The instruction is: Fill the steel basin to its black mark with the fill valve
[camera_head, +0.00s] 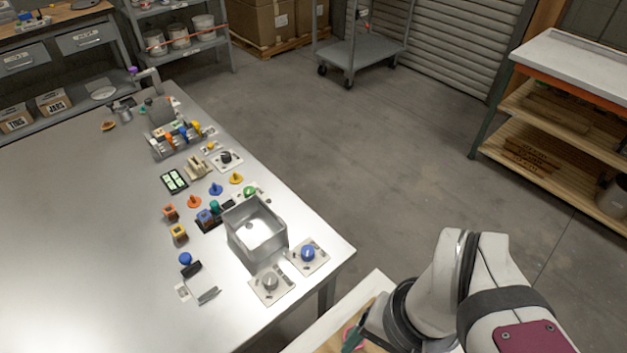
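The steel basin (237,240) is an open square box near the front right corner of the steel table. Its inside looks pale with a bright spot. I cannot tell the water level, and I cannot make out the black mark. A blue knob (308,253) on a white plate stands just right of the basin. A grey knob (269,282) on another plate stands in front of it. I cannot tell which one is the fill valve. My gripper (354,338) shows only in part at the bottom edge, off the table and apart from both knobs; its fingers are not clear.
Small coloured pegs and blocks (194,201) lie left of the basin. A blue-topped piece (185,258) and a small grey strip (208,295) lie at the front. A rack of coloured items (175,136) stands farther back. The table's left part (70,230) is clear.

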